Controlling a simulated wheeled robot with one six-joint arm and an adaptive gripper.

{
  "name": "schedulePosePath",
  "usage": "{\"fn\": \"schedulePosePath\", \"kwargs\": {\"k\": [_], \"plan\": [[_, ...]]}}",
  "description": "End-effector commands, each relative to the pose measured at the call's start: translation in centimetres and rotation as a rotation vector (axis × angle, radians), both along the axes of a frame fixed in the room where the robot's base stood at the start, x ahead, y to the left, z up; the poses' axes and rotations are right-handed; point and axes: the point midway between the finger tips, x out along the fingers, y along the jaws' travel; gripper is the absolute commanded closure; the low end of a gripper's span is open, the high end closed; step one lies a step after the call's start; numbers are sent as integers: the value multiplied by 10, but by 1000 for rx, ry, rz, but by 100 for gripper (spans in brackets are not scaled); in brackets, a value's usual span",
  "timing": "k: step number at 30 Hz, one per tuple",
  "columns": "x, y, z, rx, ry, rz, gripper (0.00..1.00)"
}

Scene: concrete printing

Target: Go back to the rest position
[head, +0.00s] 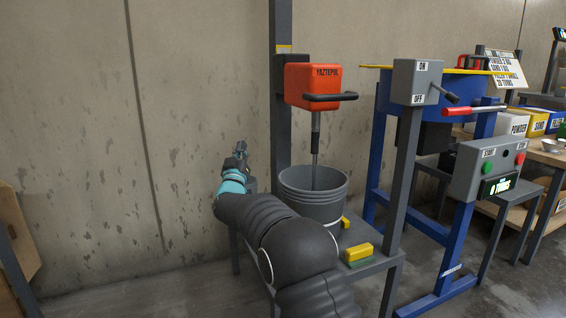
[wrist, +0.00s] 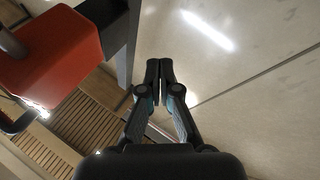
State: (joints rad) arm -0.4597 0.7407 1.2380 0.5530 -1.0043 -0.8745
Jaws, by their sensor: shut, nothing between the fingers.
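My gripper (head: 238,160) is at the end of my dark arm, left of the grey post and in front of the concrete wall. In the wrist view my gripper (wrist: 160,68) has its two fingers together with nothing between them. The orange mixer head (head: 313,86) is on the post to the right of my gripper. It also shows at the upper left of the wrist view (wrist: 45,45). My arm passes in front of the left side of the grey bucket (head: 325,205).
The mixer shaft (head: 315,145) reaches down into the bucket, which stands on a grey table (head: 385,262) with yellow blocks (head: 358,252). A blue frame (head: 458,250), a switch post (head: 402,150) and a control box (head: 490,168) stand to the right. The wall (head: 70,120) at left is clear.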

Motion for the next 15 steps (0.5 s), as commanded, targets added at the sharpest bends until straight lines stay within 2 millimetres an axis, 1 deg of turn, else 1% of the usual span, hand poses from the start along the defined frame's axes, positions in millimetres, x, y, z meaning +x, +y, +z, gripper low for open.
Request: {"fn": "schedulePosePath", "kwargs": {"k": [3,5,8,9,11,14,15], "plan": [[-2,16,-34,12,201,153,100],[-9,19,-52,22,311,217,100],[-28,18,-78,42,496,302,100],[-39,15,-88,51,572,328,100],[-58,8,-100,68,686,358,100],[-98,-11,-119,95,878,383,100],[-117,-21,-126,107,955,385,100]]}}
